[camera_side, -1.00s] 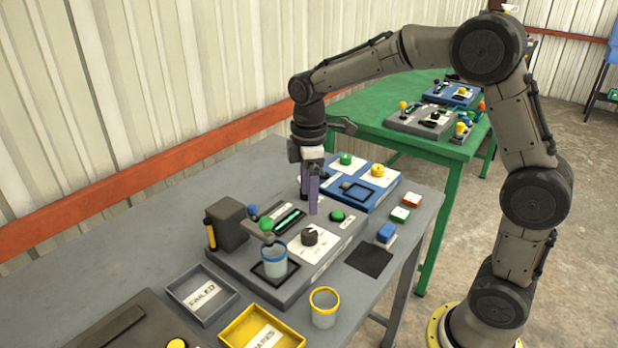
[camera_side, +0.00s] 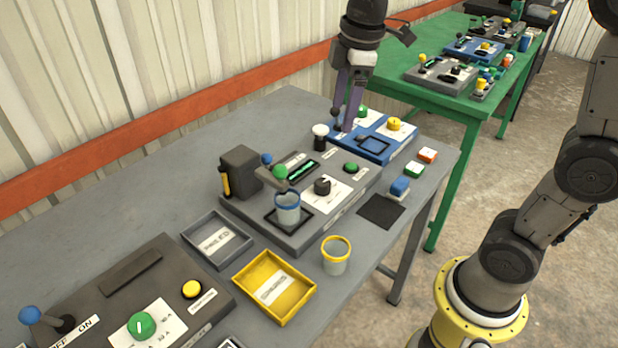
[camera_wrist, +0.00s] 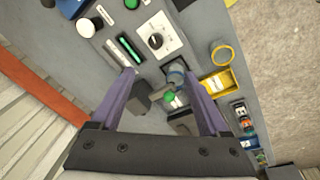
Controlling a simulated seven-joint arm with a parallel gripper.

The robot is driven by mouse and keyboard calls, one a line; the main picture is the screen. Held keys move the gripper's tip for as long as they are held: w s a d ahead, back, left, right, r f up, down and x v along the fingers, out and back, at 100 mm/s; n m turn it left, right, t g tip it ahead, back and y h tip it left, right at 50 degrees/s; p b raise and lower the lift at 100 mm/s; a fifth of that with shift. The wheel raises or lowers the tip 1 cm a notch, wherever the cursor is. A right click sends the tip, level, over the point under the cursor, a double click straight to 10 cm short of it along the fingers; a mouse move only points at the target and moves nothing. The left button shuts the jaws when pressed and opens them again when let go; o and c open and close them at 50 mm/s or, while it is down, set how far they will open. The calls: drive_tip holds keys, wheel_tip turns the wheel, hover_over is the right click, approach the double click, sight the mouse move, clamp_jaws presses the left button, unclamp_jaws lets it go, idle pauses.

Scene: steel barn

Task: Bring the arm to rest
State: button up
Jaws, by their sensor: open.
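My gripper (camera_side: 343,120) hangs in the air at the back of the grey table, over the far end of the grey machine and the near edge of the blue panel. Its two purple fingers point down. In the wrist view my gripper (camera_wrist: 160,74) has its fingers wide apart with nothing held between them. The grey machine (camera_side: 262,222) carries a blue-rimmed cup (camera_side: 288,210) on its square pad, below a lever with a green ball. The cup also shows in the wrist view (camera_wrist: 174,75).
A yellow-rimmed cup (camera_side: 336,258), a yellow tray (camera_side: 298,297) and a grey tray (camera_side: 192,240) stand near the front. The blue panel (camera_side: 352,150) is behind the machine. A green table (camera_side: 455,102) stands farther back. The grey table's left rear (camera_side: 130,190) is bare.

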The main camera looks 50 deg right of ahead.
drive_tip(key=s+r+m+t, duration=0.2)
drive_tip(key=s+m, duration=0.1)
drive_tip(key=s, duration=0.7)
drive_tip(key=s+f+m+t, duration=0.1)
drive_tip(key=s+f+m, duration=0.5)
drive_tip(key=s, duration=0.2)
drive_tip(key=shift+a+f+m+t, duration=0.2)
drive_tip(key=shift+a+m+t, duration=0.1)
drive_tip(key=shift+a+m, duration=0.1)
